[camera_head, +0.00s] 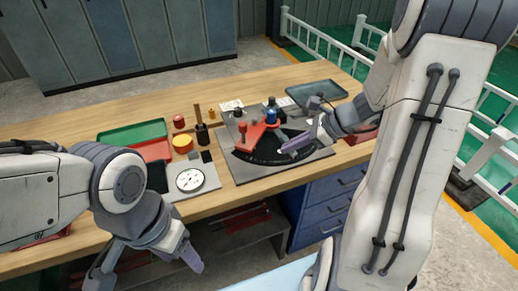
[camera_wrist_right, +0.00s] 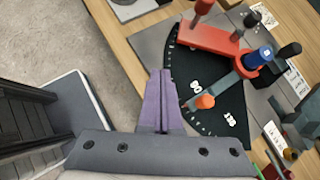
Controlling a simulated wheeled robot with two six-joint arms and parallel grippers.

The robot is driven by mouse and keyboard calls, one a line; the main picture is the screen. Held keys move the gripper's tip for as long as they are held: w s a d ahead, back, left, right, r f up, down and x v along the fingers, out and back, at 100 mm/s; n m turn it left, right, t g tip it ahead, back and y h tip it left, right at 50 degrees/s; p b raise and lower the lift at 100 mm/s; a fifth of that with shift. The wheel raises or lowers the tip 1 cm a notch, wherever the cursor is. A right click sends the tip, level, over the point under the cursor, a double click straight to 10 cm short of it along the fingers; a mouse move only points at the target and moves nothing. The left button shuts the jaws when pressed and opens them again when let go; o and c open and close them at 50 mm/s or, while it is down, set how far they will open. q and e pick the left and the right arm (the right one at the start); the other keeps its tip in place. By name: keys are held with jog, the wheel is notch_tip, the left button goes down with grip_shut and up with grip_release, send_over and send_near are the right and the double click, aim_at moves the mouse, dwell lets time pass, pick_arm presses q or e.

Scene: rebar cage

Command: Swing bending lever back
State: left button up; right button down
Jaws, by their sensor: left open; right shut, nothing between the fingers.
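The bender stands on a grey plate (camera_head: 236,172) on the bench, with a black angle dial (camera_head: 250,157). In the right wrist view, a grey lever (camera_wrist_right: 225,84) with an orange knob (camera_wrist_right: 205,101) runs out from a blue pivot (camera_wrist_right: 258,57) over the dial, near the 90 and 135 marks. A red arm (camera_wrist_right: 207,36) with a red upright handle also reaches over the dial. My right gripper (camera_wrist_right: 162,82) is shut and empty at the dial's rim, apart from the knob; it also shows in the head view (camera_head: 291,146). My left gripper (camera_head: 150,268) is open and empty before the bench.
Blue drawers (camera_head: 325,203) stand under the bench. The bench (camera_head: 70,128) has free room at the back left.

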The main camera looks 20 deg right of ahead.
jog(key=w+f, duration=0.1)
jog(key=f, duration=0.1)
jog(key=w+a+f+m, duration=0.1)
jog(key=w+f, duration=0.1)
jog(key=w+a+f+m, duration=0.1)
jog(key=w+f, duration=0.1)
jog(key=f, duration=0.1)
jog(key=shift+t+b, duration=0.4)
jog(key=w+a, duration=0.1)
jog(key=w+a+p, duration=0.1)
jog(key=shift+w+a, duration=0.2)
jog(key=shift+a, duration=0.1)
jog(key=shift+w+a+f, duration=0.1)
jog(key=shift+w+a, duration=0.25)
jog(key=shift+w, duration=0.05)
